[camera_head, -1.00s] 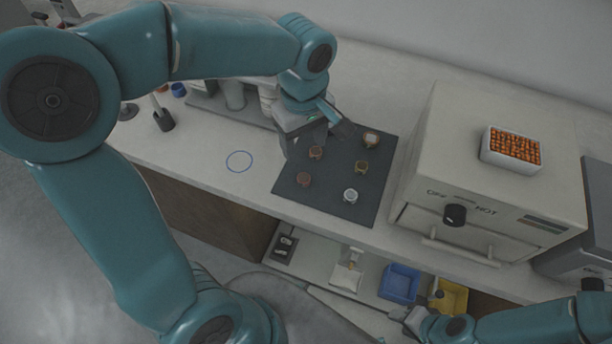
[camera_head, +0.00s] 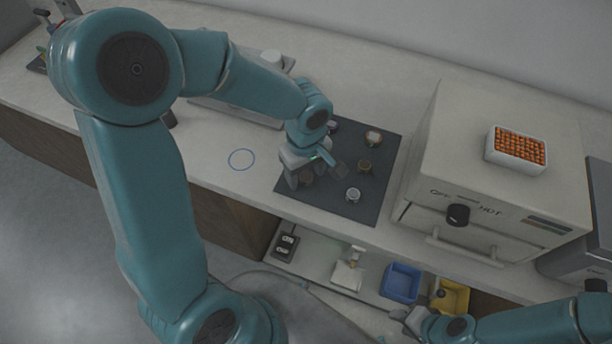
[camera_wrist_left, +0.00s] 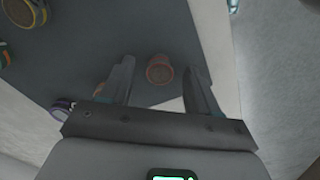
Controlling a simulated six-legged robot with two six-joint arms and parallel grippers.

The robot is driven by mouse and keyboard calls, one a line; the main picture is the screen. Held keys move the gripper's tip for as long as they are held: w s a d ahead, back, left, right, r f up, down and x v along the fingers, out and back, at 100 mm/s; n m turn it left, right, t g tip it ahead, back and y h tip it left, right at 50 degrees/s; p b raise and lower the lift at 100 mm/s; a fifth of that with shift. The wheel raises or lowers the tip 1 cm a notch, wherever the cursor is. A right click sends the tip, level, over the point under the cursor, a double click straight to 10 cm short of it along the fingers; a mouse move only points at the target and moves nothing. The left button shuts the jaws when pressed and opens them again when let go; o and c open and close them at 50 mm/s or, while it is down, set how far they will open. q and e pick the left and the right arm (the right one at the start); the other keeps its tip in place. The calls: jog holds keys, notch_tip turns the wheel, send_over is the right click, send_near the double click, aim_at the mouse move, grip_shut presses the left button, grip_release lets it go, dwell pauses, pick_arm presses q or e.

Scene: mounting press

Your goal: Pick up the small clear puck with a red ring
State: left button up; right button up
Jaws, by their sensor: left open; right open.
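Several small round pucks stand on a dark mat (camera_head: 328,206) in the head view. My left gripper (camera_head: 318,173) is open above the mat's left part and partly hides a puck (camera_head: 306,175) there. In the left wrist view a puck with a reddish ring (camera_wrist_left: 159,70) lies between the open fingers of my left gripper (camera_wrist_left: 158,84), nearer the tips, with gaps on both sides. Its top looks brownish and dim, so I cannot tell whether it is clear. My right gripper (camera_head: 408,317) is low at the front.
A white press box (camera_head: 480,180) with a tray of orange pieces (camera_head: 517,146) is to the right. Blue (camera_head: 401,283) and yellow (camera_head: 452,295) bins sit below the counter.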

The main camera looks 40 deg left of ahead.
pick_arm(q)
jog(key=c, duration=1.1)
jog(key=shift+r, duration=0.1)
